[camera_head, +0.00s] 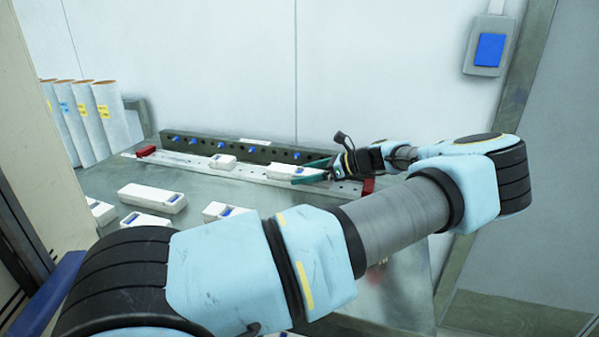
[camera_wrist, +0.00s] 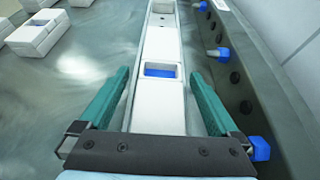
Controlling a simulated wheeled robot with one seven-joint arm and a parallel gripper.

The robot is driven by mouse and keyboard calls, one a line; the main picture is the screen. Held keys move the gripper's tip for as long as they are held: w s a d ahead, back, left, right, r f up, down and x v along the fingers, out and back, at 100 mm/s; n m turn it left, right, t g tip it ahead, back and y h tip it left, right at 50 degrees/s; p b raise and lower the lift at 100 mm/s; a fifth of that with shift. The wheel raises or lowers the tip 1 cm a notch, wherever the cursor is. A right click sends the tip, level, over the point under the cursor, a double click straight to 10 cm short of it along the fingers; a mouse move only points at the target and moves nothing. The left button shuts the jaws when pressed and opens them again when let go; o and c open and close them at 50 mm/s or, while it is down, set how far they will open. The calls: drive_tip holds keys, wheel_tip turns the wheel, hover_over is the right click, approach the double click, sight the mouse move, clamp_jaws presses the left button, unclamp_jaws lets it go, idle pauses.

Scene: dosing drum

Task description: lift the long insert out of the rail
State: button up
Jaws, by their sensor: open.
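The rail (camera_head: 250,173) is a pale metal strip with holes, running along the back of the table. A long white insert (camera_head: 287,171) lies in it toward the right end; in the wrist view the insert (camera_wrist: 160,98) shows a blue-bottomed pocket. My gripper (camera_head: 314,171) is at the insert's right end. In the wrist view my gripper (camera_wrist: 157,85) is open, one green finger on each side of the insert, with visible gaps. A shorter white insert (camera_head: 222,161) sits further left in the rail. The insert's near end is hidden by my gripper's body.
Red stops (camera_head: 146,151) mark the rail's ends. A dark bar (camera_head: 250,151) with blue knobs runs close behind the rail. Several loose white inserts, one of them long (camera_head: 153,198), lie on the table (camera_head: 105,181) in front. White tubes (camera_head: 108,117) stand at the left.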

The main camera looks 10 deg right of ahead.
drive_tip(key=shift+w+a+f, duration=0.1)
drive_tip(key=shift+a, duration=0.05)
clamp_jaws()
idle(0.8)
